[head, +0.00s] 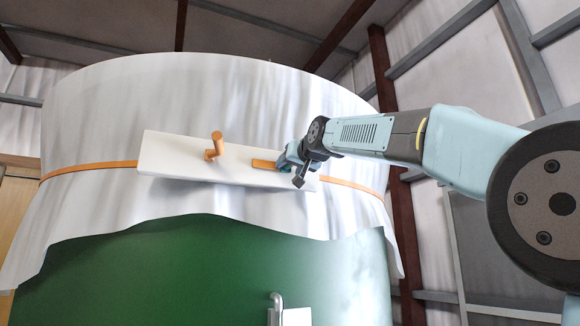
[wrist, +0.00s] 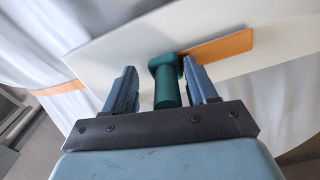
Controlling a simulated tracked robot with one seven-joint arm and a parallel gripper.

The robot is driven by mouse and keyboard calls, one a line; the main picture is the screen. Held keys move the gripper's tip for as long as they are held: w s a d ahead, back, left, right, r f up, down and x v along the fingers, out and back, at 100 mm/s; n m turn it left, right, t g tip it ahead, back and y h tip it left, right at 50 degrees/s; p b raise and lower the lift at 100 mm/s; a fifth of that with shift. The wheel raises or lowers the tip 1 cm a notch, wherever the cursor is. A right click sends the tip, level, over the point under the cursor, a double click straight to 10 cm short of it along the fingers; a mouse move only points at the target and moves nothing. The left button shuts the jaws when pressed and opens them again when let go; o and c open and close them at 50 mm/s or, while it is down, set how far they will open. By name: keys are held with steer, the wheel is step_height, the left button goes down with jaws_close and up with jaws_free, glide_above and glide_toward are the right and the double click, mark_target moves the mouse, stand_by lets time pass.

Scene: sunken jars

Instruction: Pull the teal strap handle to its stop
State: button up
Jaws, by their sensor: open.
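The teal strap handle (wrist: 166,84) is a short cylinder with a wider base, on a white board. In the wrist view it stands between the two fingers of my gripper (wrist: 161,88), with a gap to the left finger and a smaller gap to the right one. My gripper is open around it. In the head view my gripper (head: 292,168) is at the right part of the white board (head: 160,165) and mostly hides the teal handle. An orange strip (wrist: 220,48) runs on the board from beside the handle.
An orange peg (head: 216,145) sticks out of the board's left part. An orange strap (head: 90,168) circles the pale cloth (head: 100,110) draped over a large green jar (head: 200,275). A grey pipe (head: 276,305) stands low in front. Beams line the walls and roof.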

steer(key=shift+r, duration=0.15)
steer(key=shift+s, duration=0.15)
steer(key=shift+s+d, duration=0.15)
steer(key=v, duration=1.3)
stand_by(0.4)
steer(key=s+d+f+m+g+h, duration=0.15)
steer(key=d+f, duration=0.25)
steer(key=f, duration=0.6)
steer(key=s+d+f+g+h, duration=0.2)
steer(key=s+d+f, duration=0.15)
steer(key=f, duration=0.55)
steer(key=s+d+f+g+h, duration=0.2)
steer(key=d+f, duration=0.3)
steer(key=f, duration=0.5)
steer(key=s+d+f+g, duration=0.1)
steer(key=s+d+f, duration=0.1)
steer(key=s+f, duration=0.3)
steer(key=s+d+f+m+g+h, duration=0.1)
steer(key=s+f, duration=0.4)
steer(key=f, duration=0.7)
steer(key=s+d+f+g+h, duration=0.1)
steer(key=s+d+f+g, duration=0.2)
steer(key=s+f, duration=0.2)
step_height(320, 180, down, 3)
steer(key=shift+d+f, duration=0.15)
